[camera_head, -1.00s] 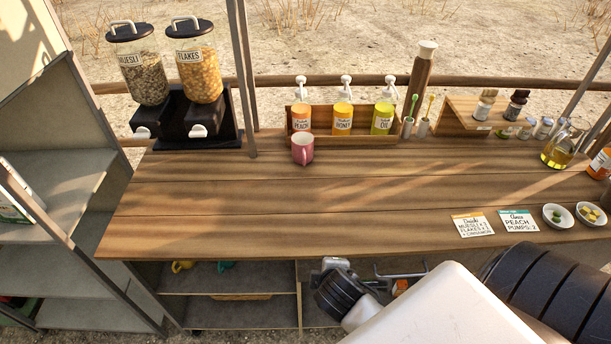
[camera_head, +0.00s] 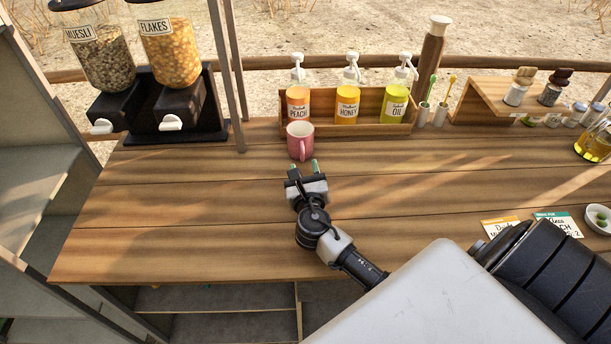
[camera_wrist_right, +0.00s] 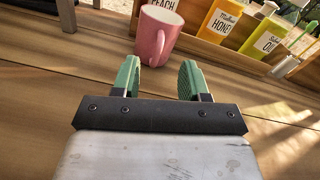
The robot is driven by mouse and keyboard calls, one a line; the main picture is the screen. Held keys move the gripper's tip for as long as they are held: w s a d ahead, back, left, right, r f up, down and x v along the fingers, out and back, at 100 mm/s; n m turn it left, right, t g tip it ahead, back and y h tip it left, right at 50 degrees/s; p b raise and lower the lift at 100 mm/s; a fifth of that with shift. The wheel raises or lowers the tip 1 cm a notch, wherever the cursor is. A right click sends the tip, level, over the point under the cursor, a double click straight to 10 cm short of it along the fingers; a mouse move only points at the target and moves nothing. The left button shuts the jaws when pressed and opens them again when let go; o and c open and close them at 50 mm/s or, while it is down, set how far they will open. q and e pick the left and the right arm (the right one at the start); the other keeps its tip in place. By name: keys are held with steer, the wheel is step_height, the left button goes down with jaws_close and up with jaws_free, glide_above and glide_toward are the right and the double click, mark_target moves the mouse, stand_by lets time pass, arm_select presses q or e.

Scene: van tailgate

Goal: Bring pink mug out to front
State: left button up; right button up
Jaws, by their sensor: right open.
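The pink mug (camera_head: 300,141) stands upright on the wooden counter, just in front of the rack of pump bottles, its handle facing me. It also shows in the right wrist view (camera_wrist_right: 158,34), ahead of the fingers. My right gripper (camera_head: 302,170) is over the counter, close in front of the mug. In the right wrist view its green-padded fingers (camera_wrist_right: 160,78) are spread apart with nothing between them, and the mug is beyond their tips. My left gripper is not in the head view.
Behind the mug, a wooden rack (camera_head: 372,129) holds peach, honey (camera_head: 347,106) and oil pump bottles. Muesli and flakes dispensers (camera_head: 170,55) and a post stand at left. Cards (camera_head: 500,228) and a small bowl (camera_head: 598,217) lie at right. The counter's front left (camera_head: 170,240) is clear.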

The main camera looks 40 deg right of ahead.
mark_target(302, 150)
steer(key=x, duration=0.4)
steer(key=shift+f, duration=0.15)
steer(key=x, duration=0.3)
steer(key=shift+w+d, duration=0.1)
steer(key=shift+w, duration=0.05)
steer(key=shift+w+d, duration=0.15)
steer(key=shift+w, duration=0.15)
steer(key=shift+w+d+f, duration=0.1)
steer(key=shift+w, duration=0.05)
steer(key=shift+c, duration=0.8)
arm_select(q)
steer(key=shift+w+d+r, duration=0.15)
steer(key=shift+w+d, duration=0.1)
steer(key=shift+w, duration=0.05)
arm_select(e)
jaws_close()
